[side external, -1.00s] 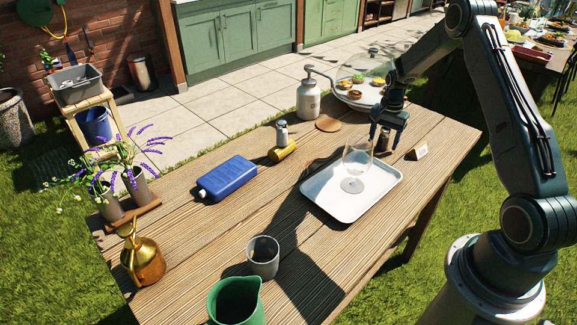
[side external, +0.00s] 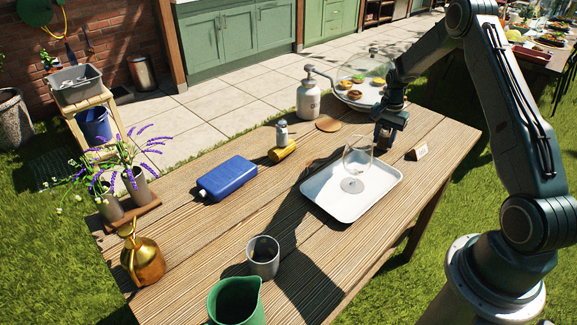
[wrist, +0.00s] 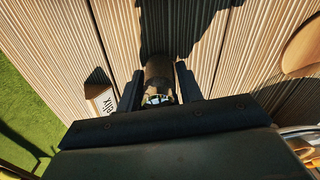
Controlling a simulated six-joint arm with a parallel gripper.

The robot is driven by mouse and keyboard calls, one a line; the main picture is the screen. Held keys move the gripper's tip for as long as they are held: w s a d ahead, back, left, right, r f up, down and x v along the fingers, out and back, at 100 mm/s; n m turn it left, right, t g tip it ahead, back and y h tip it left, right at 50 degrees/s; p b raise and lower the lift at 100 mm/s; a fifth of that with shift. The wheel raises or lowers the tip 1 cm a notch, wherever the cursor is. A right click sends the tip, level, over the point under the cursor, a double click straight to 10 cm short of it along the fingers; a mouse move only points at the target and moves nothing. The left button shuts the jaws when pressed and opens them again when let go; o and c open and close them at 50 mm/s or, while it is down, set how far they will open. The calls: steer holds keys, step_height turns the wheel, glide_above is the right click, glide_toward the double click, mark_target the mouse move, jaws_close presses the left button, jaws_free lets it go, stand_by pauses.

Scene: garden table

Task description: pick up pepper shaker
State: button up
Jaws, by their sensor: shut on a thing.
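My gripper (side external: 384,143) is low over the tabletop behind the tray in the side view, pointing down. In the wrist view its two fingers (wrist: 175,84) stand on either side of the pepper shaker (wrist: 159,73), a small dark, rounded piece with a shiny lighter part towards the palm. The jaws are shut on it. In the side view the fingers and the wine glass hide most of the shaker. I cannot tell whether its base touches the wood.
A clear wine glass (side external: 356,158) stands on the white tray (side external: 330,204), close in front of my gripper. A small name card (side external: 417,152) stands just right. A pump bottle (side external: 308,100) and a glass dome (side external: 366,72) over small pastries stand behind.

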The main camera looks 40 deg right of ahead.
step_height(320, 180, up, 20)
stand_by(0.6)
steer(key=shift+f, duration=0.1)
stand_by(0.4)
